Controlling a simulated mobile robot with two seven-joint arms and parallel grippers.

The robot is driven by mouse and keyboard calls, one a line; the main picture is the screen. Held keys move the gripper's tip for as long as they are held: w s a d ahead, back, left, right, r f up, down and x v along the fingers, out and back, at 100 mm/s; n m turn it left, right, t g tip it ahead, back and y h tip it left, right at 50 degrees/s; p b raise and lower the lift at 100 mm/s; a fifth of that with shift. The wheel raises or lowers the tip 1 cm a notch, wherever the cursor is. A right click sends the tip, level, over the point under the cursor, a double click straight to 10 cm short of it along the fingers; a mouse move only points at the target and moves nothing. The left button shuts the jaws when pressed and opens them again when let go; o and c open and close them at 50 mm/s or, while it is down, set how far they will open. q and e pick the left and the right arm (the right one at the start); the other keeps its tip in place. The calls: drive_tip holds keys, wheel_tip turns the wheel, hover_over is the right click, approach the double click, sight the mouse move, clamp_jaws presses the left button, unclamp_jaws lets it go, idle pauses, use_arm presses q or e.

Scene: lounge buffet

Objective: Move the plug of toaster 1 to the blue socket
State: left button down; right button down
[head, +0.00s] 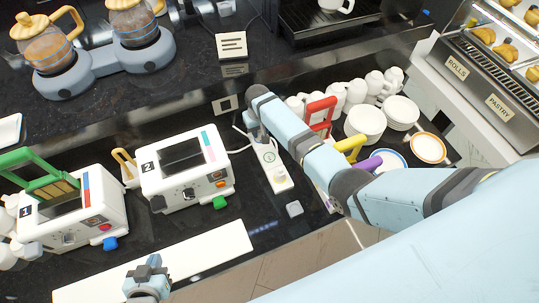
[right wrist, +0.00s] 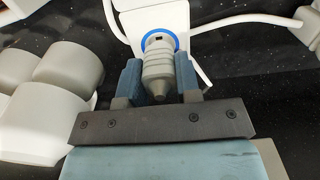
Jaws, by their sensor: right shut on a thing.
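Toaster 1 (head: 85,222), white with a green rack, stands at the left in the head view. Toaster 2 (head: 187,165) stands to its right. A white socket strip (head: 268,160) lies right of toaster 2, partly hidden by my right arm. My right gripper (right wrist: 158,85) is shut on a grey ribbed plug (right wrist: 157,68). The blue-ringed socket (right wrist: 161,40) is directly beyond the plug, in line with it; I cannot tell how deep the plug sits. My left gripper (head: 147,272) is low in the head view, over a white board, with its finger gap unclear.
A white board (head: 205,250) lies along the front edge. A small grey block (head: 294,208) is near the strip. White cables (right wrist: 245,22) run beside the socket. White cups (head: 375,85) and plates (head: 365,122) stand beyond my right arm. Coffee pots (head: 135,22) stand at the back left.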

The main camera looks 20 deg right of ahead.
drive_tip(key=shift+f, duration=0.25)
drive_tip(key=shift+f, duration=0.15)
idle(0.3)
drive_tip(key=shift+f+b, duration=0.3)
drive_tip(key=shift+f, duration=0.05)
drive_tip(key=c, duration=0.7)
unclamp_jaws()
drive_tip(key=shift+c, duration=0.2)
